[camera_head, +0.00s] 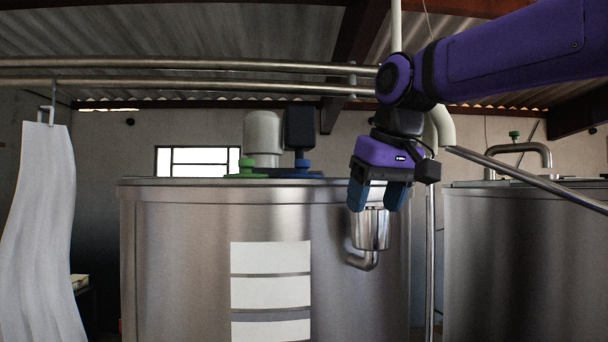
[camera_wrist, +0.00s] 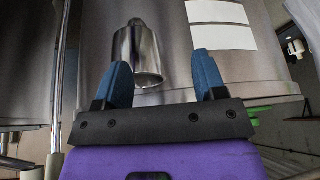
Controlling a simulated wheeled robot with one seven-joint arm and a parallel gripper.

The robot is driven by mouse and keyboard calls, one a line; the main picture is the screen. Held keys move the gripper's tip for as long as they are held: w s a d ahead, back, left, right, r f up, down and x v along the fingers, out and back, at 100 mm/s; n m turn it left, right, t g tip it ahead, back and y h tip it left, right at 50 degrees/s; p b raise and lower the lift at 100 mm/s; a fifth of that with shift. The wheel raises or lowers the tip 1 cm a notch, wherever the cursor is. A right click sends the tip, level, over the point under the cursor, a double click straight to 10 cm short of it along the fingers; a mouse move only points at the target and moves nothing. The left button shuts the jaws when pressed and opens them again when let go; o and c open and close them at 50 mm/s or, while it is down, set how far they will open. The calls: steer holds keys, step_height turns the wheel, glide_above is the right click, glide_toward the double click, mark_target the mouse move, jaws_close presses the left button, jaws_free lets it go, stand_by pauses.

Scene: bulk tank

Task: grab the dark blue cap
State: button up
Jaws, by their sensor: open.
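A small blue cap (camera_head: 302,163) shows on top of the steel tank, just below a dark box-shaped motor housing (camera_head: 301,128). It is the only blue cap I can make out, and it looks medium to dark blue. My gripper (camera_head: 377,205) is open, with blue fingers pointing down, to the right of the cap and in front of the tank. In the wrist view my gripper (camera_wrist: 160,62) has its two fingers apart, with a steel cup-shaped fitting (camera_wrist: 137,55) seen beyond them. I cannot make out the blue cap in the wrist view.
The steel tank (camera_head: 180,260) carries white labels (camera_head: 270,292) and a green cap (camera_head: 246,164) beside a pale cylinder (camera_head: 262,135). A steel pipe outlet (camera_head: 370,230) sits below my fingers. A second tank (camera_head: 525,260) stands right; a white apron (camera_head: 40,230) hangs left.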

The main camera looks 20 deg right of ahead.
steer(key=w+a+r, duration=0.2)
steer(key=w+r, duration=0.5)
steer(key=r, duration=0.2)
glide_toward(303, 160)
steer(key=shift+n+g, duration=0.3)
steer(key=shift+n, duration=0.1)
steer(key=w+f, duration=0.4)
steer(key=shift+w+d, duration=0.1)
steer(key=shift+d, duration=0.05)
steer(key=shift+s+x, duration=0.2)
steer(key=shift+x, duration=2.4)
steer(key=shift+f, duration=0.1)
steer(key=c, duration=1)
